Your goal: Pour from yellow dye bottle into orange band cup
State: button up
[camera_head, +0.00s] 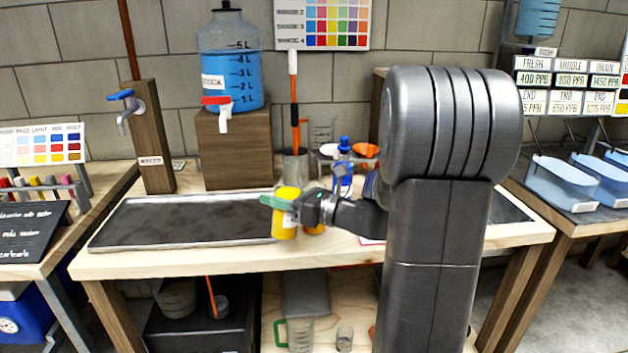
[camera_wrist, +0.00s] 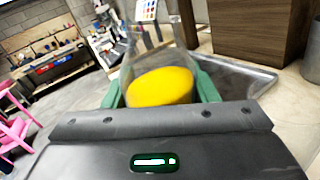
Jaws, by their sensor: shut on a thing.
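The yellow dye bottle (camera_head: 286,222) is in my gripper (camera_head: 279,203), above the front edge of the wooden bench. In the wrist view the bottle (camera_wrist: 160,86) is clear-walled with yellow dye inside, between the green fingers, which are shut on it. It looks roughly upright in the head view. A small orange patch (camera_head: 316,229) shows just right of the bottle, under my wrist. It may be the orange band cup, but my gripper and arm hide most of it, and I cannot tell whether it touches the bottle.
A grey tray (camera_head: 130,243) covers the bench's left part. A blue water jug (camera_head: 231,62) stands on a wooden block (camera_head: 237,150) behind. A blue dye bottle (camera_head: 342,180) stands behind my wrist. A tap post (camera_head: 153,135) is at the back left. My arm hides the bench's right part.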

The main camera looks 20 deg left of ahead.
aim_at(284, 180)
jog(key=shift+w+d+r+m+t+y+p, duration=0.15)
jog(key=shift+w+r+m+p, duration=0.1)
jog(key=shift+r+m+p, duration=0.55)
jog(key=shift+w+a+r+m+t+y+p, duration=0.1)
jog(key=shift+w+r+m+y+p, duration=0.1)
jog(key=shift+r+m+p, duration=0.55)
jog(key=shift+w+d+r+m+t+y+p, duration=0.2)
jog(key=shift+r+m+p, duration=0.3)
jog(key=shift+m, duration=0.55)
jog(key=shift+a+f+m, duration=0.1)
jog(key=shift+f+m, duration=0.25)
jog(key=shift+m, duration=0.75)
jog(key=shift+f+b, duration=0.15)
jog(key=shift+b, duration=0.15)
jog(key=shift+s+f+m+t+b, duration=0.2)
jog(key=shift+f+m+b, duration=0.3)
jog(key=shift+f+b, duration=0.5)
jog(key=shift+s+f+m+t+b, duration=0.15)
jog(key=shift+f+m+b, duration=0.45)
jog(key=shift+f, duration=0.65)
jog(key=shift+s+a+r+m+t+y+p, duration=0.15)
jog(key=shift+r+m+t+p, duration=0.15)
jog(key=shift+r+m+p, duration=0.4)
jog(key=shift+s+d+r+m+t+y+p, duration=0.1)
jog(key=shift+r+m+t+p, duration=0.25)
jog(key=shift+m, duration=0.65)
